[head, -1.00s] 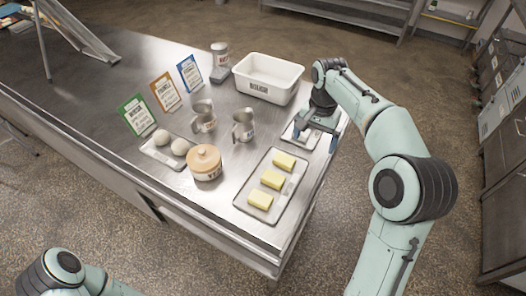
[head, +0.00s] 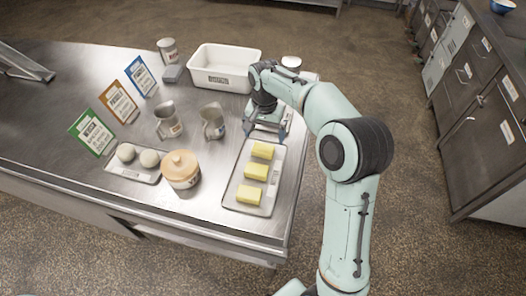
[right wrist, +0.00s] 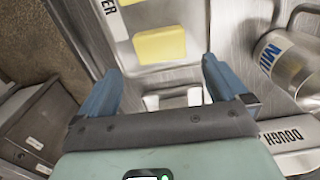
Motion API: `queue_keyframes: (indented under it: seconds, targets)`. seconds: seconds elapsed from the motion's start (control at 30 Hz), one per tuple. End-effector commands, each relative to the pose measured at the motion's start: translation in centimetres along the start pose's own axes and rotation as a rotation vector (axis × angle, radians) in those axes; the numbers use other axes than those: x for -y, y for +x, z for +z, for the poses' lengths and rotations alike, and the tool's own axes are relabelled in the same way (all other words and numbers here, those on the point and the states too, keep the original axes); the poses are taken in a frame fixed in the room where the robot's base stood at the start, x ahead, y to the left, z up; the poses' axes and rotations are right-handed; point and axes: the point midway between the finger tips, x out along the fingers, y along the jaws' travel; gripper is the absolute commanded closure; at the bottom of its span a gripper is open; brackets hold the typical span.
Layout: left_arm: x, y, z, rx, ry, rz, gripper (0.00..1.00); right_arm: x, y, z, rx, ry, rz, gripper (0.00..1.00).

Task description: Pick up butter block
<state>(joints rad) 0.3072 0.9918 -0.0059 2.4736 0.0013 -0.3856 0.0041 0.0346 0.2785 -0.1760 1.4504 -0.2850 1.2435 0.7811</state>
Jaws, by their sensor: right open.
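Three yellow butter blocks lie in a row on a grey metal tray (head: 232,199) near the table's right end: a far block (head: 262,150), a middle block (head: 256,171) and a near block (head: 249,194). My right gripper (head: 265,131) is open and empty, above the tray's far end and just beyond the far block. In the right wrist view, one butter block (right wrist: 160,45) lies ahead of the gap between the open fingers (right wrist: 162,68), not between them. My left gripper is out of view.
A white dough tub (head: 222,79) stands behind the gripper. Metal jugs (head: 213,121), a lidded jar (head: 181,170), a small tray with dough balls (head: 149,158) and upright cards (head: 118,101) stand to the left. The table's right edge is close to the butter tray.

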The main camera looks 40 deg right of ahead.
Motion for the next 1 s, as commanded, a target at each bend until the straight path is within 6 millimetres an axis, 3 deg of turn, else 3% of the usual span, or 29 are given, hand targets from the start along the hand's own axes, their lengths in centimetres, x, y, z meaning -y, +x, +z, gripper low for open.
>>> queue_keyframes:
  seconds: [0.17,0.43,0.73,0.9,1.0]
  targets:
    - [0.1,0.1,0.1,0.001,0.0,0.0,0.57,0.0,1.3,0.1,0.002,0.0,0.001,0.0]
    - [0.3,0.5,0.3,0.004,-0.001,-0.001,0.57,0.0,5.1,0.3,0.002,0.0,0.001,0.0]
    - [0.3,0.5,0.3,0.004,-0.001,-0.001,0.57,0.1,5.5,0.3,-0.001,0.0,-0.002,0.0]
    - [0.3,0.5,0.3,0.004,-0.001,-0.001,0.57,0.1,5.5,0.3,-0.001,0.0,-0.002,0.55]
    - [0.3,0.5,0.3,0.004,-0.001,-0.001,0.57,0.1,5.5,0.3,-0.001,0.0,-0.002,0.58]
